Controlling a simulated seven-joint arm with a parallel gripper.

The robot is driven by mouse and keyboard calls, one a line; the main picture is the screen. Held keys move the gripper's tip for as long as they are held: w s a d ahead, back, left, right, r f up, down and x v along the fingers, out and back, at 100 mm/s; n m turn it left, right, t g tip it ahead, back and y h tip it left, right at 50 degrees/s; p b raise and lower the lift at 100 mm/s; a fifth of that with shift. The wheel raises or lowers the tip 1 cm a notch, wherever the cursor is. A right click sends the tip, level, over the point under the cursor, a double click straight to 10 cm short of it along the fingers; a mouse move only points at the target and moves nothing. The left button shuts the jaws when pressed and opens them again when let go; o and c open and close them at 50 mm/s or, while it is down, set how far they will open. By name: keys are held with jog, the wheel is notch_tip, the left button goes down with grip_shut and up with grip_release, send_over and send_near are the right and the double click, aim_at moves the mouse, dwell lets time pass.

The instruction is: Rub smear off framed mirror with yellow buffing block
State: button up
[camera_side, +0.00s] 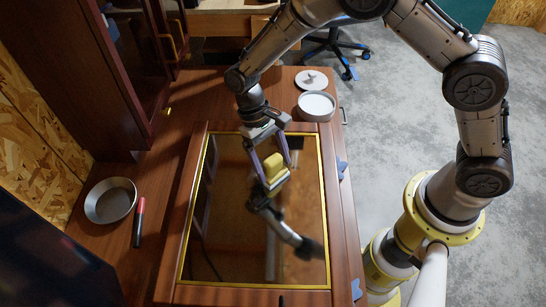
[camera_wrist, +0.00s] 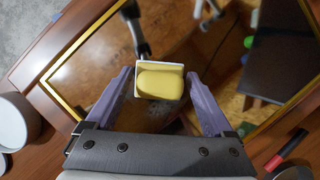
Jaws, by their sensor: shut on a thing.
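The framed mirror (camera_side: 232,265) lies flat on the bench, with a wood frame and gold inner trim. It also fills much of the wrist view (camera_wrist: 95,65). My gripper (camera_side: 272,166) is over the mirror's upper middle, its purple fingers pointing down. It is shut on the yellow buffing block (camera_side: 274,161), which has a pale backing. In the wrist view the block (camera_wrist: 160,84) sits between the fingertips. I cannot tell whether the block touches the glass. A faint greyish patch, possibly the smear (camera_wrist: 155,114), shows beside the block; reflections make it unclear.
A metal bowl (camera_side: 110,201) and a red-capped marker (camera_side: 138,222) lie left of the mirror. A white round dish (camera_side: 316,106) and a white lid (camera_side: 311,79) are behind it. Blue pieces (camera_side: 342,169) sit at the right edge. A dark cabinet (camera_side: 85,70) stands at the left.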

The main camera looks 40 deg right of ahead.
aim_at(269, 168)
jog(key=shift+s+a+f, duration=0.1)
jog(key=shift+s+a, duration=1.05)
jog(key=shift+a, duration=0.05)
jog(key=shift+w+a, duration=0.9)
jog(key=shift+w, duration=0.1)
jog(key=shift+w+d+f, duration=0.1)
jog(key=shift+w+d, duration=1.7)
jog(key=shift+d, duration=0.1)
jog(key=shift+w+d, duration=2.4)
jog(key=shift+s+a+f, duration=0.15)
jog(key=shift+s+a, duration=0.65)
jog(key=shift+s, duration=0.05)
jog(key=shift+s+a+f, duration=0.1)
jog(key=shift+s+a, duration=0.65)
jog(key=shift+s, duration=0.1)
jog(key=shift+s+a+r, duration=0.2)
jog(key=shift+s+a, duration=2.5)
jog(key=shift+s, duration=0.05)
